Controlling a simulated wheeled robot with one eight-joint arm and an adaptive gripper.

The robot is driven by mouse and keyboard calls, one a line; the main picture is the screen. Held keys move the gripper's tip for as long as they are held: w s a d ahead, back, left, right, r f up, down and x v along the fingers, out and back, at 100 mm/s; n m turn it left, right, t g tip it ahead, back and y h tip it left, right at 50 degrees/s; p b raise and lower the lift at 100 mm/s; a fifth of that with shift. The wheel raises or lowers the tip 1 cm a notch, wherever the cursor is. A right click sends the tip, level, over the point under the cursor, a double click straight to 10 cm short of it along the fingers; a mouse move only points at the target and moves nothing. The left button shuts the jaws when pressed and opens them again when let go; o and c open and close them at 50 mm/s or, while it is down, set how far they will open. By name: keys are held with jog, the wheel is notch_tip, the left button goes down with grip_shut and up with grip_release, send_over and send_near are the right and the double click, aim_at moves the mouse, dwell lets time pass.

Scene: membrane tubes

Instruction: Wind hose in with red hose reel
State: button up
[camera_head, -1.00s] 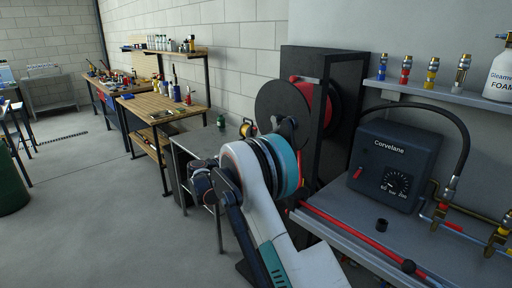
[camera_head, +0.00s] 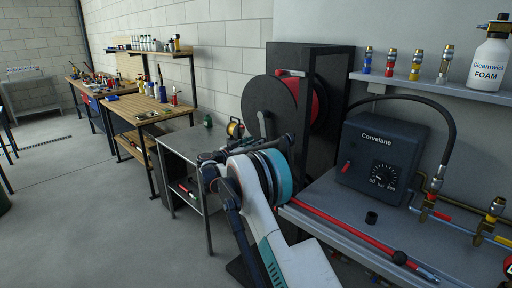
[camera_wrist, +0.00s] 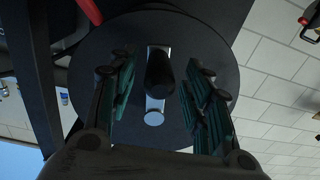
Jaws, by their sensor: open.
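The hose reel has a black side disc (camera_head: 268,108) and a red drum (camera_head: 318,102) in a dark frame (camera_head: 338,80). In the wrist view the disc (camera_wrist: 218,100) fills the middle. It carries a silver crank plate (camera_wrist: 154,117) with a black handle (camera_wrist: 160,72). My gripper (camera_wrist: 158,68) is open, its green-padded fingers on either side of the handle with gaps. In the head view my arm mostly hides my gripper.
A shelf (camera_head: 430,92) above holds nozzles and a foam bottle (camera_head: 488,62). A metal side table (camera_head: 185,145) is near. Floor at left is clear.

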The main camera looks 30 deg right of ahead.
jog(key=shift+x, duration=1)
grip_shut()
jog(key=shift+w+a, duration=0.1)
jog(key=shift+w, duration=0.05)
